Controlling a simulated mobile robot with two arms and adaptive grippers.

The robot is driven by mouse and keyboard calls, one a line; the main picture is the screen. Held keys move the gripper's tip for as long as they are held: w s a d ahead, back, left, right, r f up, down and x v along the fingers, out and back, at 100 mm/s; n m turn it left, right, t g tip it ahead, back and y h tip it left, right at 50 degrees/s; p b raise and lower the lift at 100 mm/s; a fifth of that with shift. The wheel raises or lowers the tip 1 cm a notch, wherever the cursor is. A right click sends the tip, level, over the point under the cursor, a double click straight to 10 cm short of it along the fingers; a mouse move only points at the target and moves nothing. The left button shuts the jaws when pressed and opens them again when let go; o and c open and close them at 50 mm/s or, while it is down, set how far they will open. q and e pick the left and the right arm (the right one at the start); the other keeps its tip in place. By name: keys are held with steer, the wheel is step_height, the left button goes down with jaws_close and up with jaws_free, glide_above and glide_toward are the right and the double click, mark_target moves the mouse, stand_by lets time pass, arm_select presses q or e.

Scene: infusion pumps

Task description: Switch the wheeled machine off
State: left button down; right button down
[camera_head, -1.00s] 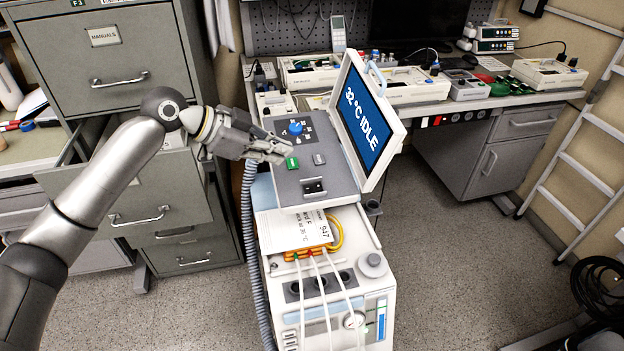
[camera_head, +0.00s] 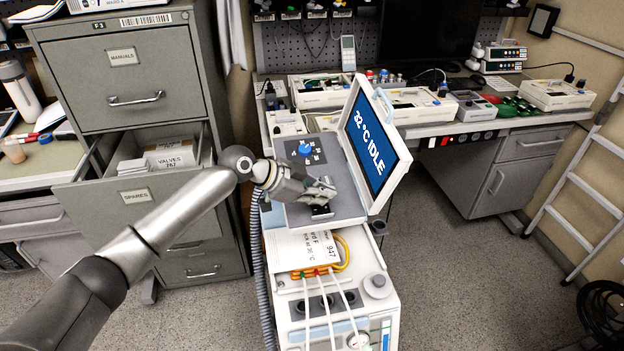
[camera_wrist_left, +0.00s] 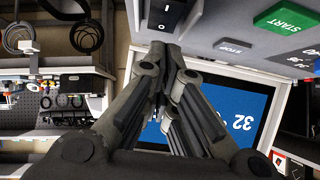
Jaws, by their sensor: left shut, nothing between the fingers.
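The wheeled machine (camera_head: 375,262) stands in the middle, its tilted screen (camera_head: 375,145) lit blue with "32 °C IDLE". Its grey top panel (camera_head: 345,200) has a blue knob (camera_head: 305,150) and a black rocker switch (camera_head: 320,211) near the front edge. In the left wrist view the rocker switch (camera_wrist_left: 168,14) shows white marks, with the green START button (camera_wrist_left: 285,18) and grey STOP button (camera_wrist_left: 234,46) beside it. My left gripper (camera_head: 330,190) is shut and empty, its fingertips (camera_wrist_left: 168,50) close to the switch; contact cannot be told. It hides START and STOP in the head view.
A grey filing cabinet (camera_head: 125,75) with an open drawer (camera_head: 140,190) stands at the left. A workbench (camera_head: 450,128) with several devices runs behind the machine. A ladder (camera_head: 585,190) leans at the right. The floor (camera_head: 470,270) right of the machine is clear.

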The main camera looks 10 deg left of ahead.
arm_select(q)
steer(key=shift+w+f, duration=0.15)
steer(key=shift+f, duration=0.6)
steer(key=shift+d+p, duration=0.1)
steer(key=shift+p, duration=0.35)
steer(key=shift+f+y, duration=0.25)
steer(key=shift+y, duration=0.15)
steer(key=shift+s+a, duration=0.25)
steer(key=shift+a, duration=0.55)
